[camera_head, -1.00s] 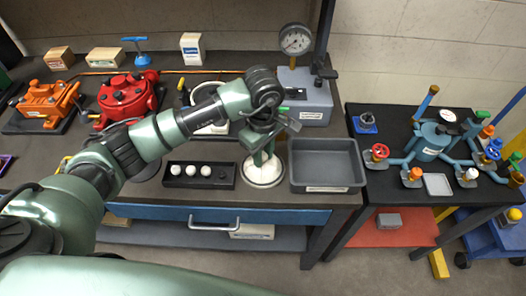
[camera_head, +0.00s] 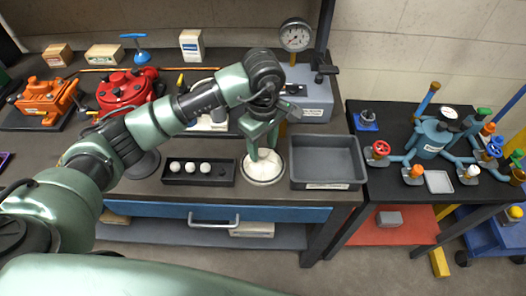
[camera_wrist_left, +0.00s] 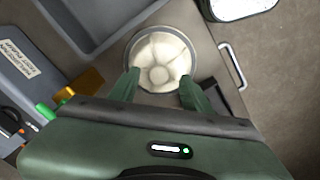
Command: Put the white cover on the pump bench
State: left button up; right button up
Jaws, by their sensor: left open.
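The white cover (camera_head: 264,171) is a round, pale piece with a raised middle and ribs, sitting in a round, grey-rimmed dish on the dark workbench. In the left wrist view the cover (camera_wrist_left: 160,60) lies just beyond my fingertips. My left gripper (camera_head: 263,153) is open and points down at it, with the fingers partly hiding the cover in the head view. In the left wrist view the gripper (camera_wrist_left: 161,83) has its two fingers apart at the near side of the dish; I cannot tell if they touch it. A table (camera_head: 392,188) at the right bears a blue pump (camera_head: 433,138) with pipes and valves. My right gripper is not in view.
A gauge stand (camera_head: 305,108) is behind. Red (camera_head: 121,92) and orange (camera_head: 42,97) machines stand at the back left.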

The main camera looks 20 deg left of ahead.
aim_at(263, 154)
pick_arm(q)
notch_tip(263, 154, up, 9)
jog(key=b, duration=0.2)
jog(key=shift+r, duration=0.2)
